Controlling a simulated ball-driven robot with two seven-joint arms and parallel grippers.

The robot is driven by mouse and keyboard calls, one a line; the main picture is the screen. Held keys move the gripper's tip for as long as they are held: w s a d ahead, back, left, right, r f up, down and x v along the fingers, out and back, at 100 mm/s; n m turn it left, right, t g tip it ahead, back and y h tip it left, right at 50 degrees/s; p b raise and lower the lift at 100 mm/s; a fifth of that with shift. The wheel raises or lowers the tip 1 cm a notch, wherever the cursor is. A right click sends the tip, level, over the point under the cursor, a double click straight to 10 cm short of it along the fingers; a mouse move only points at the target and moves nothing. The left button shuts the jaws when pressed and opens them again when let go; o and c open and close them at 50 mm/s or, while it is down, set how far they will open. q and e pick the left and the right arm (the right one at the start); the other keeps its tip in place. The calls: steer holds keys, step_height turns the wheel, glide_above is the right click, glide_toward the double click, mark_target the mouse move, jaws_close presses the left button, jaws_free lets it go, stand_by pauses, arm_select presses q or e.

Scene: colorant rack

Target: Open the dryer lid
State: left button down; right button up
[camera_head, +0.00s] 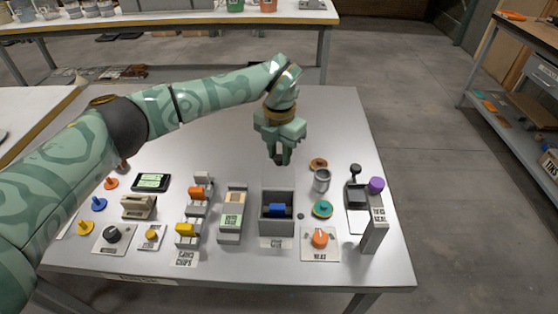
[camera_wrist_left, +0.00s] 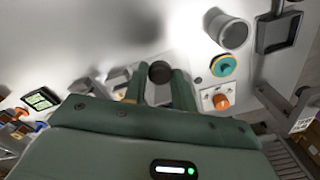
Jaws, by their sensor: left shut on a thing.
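The dryer (camera_head: 262,226) is a grey box on the front half of the table, with a blue block (camera_head: 277,210) showing inside its open top. Its grey lid (camera_head: 278,179) stands raised at the back of the box. My left gripper (camera_head: 280,158) comes down from above and is shut on a dark knob at the lid's upper edge. In the left wrist view the round black knob (camera_wrist_left: 160,72) sits between the two fingers. The box is hidden behind the gripper there. My right gripper is in neither view.
Right of the dryer stand a grey cup (camera_head: 322,181), a teal disc (camera_head: 322,209), an orange dial (camera_head: 320,239) and a purple-knobbed stand (camera_head: 375,226). Left are a beige-topped box (camera_head: 232,218) and a rack with orange and yellow blocks (camera_head: 187,232). The table's back is clear.

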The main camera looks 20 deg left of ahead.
mark_target(279, 157)
arm_select(q)
steer(key=shift+s, duration=0.1)
steer(key=c, duration=1.1)
jaws_free()
steer(key=shift+r, duration=0.15)
step_height(279, 157, up, 16)
steer(key=p, duration=0.4)
